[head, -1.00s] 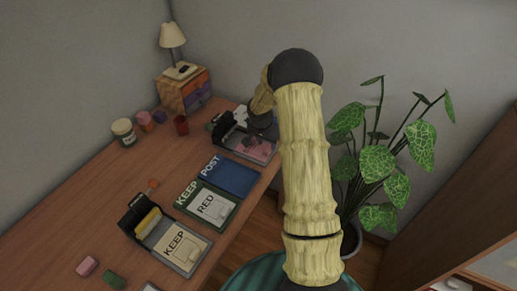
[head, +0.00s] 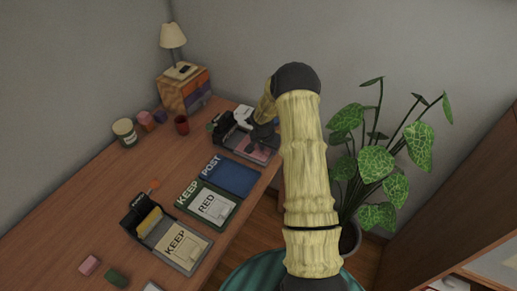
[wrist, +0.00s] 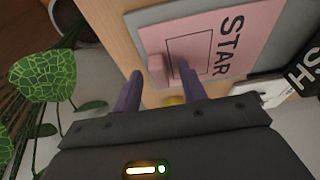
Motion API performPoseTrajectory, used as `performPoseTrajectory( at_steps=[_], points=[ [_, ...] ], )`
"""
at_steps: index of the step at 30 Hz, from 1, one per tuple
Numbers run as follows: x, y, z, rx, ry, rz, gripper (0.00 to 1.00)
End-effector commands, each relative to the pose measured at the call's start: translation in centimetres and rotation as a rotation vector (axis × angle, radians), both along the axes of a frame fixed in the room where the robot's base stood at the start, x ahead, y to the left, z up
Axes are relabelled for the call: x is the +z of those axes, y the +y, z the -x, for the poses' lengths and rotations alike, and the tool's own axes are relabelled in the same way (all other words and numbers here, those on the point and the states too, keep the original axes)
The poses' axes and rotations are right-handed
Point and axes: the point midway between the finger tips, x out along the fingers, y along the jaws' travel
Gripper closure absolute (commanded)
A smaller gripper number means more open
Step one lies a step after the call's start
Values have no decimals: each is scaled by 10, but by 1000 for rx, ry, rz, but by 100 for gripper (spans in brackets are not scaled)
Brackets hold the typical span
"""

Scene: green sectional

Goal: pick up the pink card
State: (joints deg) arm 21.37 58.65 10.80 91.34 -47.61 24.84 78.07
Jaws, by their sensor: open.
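The pink card (wrist: 262,22) lies flat in a grey tray (wrist: 147,17) near the desk's edge. It bears the dark letters STAR and a thin outlined rectangle. A small pink raised tab (wrist: 156,70) shows on it. My gripper (wrist: 160,73) is open, with two purple fingers low over the card's tab end. The tab appears between the fingertips; I cannot tell whether they touch it. In the head view the card (head: 249,152) is partly hidden by my dark gripper (head: 262,138) and arm.
A dark holder with white cards (head: 240,117) stands behind the tray. A blue POST mat (head: 232,178), a green KEEP mat (head: 187,196) and another card tray (head: 190,262) lie nearer. A leafy plant (head: 375,160) stands right of the desk.

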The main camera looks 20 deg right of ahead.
Motion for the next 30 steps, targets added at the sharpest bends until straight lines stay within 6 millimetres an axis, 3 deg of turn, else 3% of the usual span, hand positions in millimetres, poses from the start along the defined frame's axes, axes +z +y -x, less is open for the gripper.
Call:
performPoseTrajectory(
  at_steps=[9,15,30],
  points=[
    [0,0,0,0,1,1,60],
    [0,0,0,0,1,1,99],
    [8,0,0,0,-1,2,100]
  ],
)
